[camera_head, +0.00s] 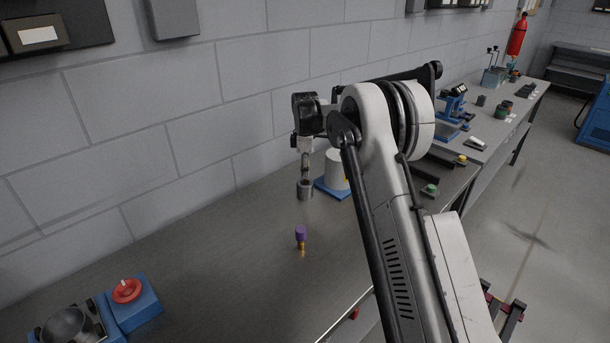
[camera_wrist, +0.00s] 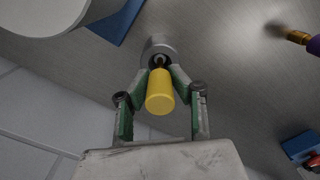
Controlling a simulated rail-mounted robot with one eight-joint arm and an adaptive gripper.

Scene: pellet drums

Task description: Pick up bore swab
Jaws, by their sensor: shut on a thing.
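My gripper (camera_head: 306,160) is over the grey bench, pointing down. In the wrist view its fingers (camera_wrist: 162,76) are shut on a yellow cylindrical handle (camera_wrist: 160,95), which I take to be the bore swab. Beyond the handle, a thin grey neck leads to a grey metal cylinder (camera_wrist: 158,47) with a dark opening. That cylinder also shows in the head view (camera_head: 305,190), directly below my fingers. The swab's far end is hidden in or behind it. I cannot tell whether the cylinder touches the bench.
A white cylinder (camera_head: 335,170) on a blue base (camera_head: 327,190) is close behind my gripper. A blue box with a red knob (camera_head: 127,291) is at lower left.

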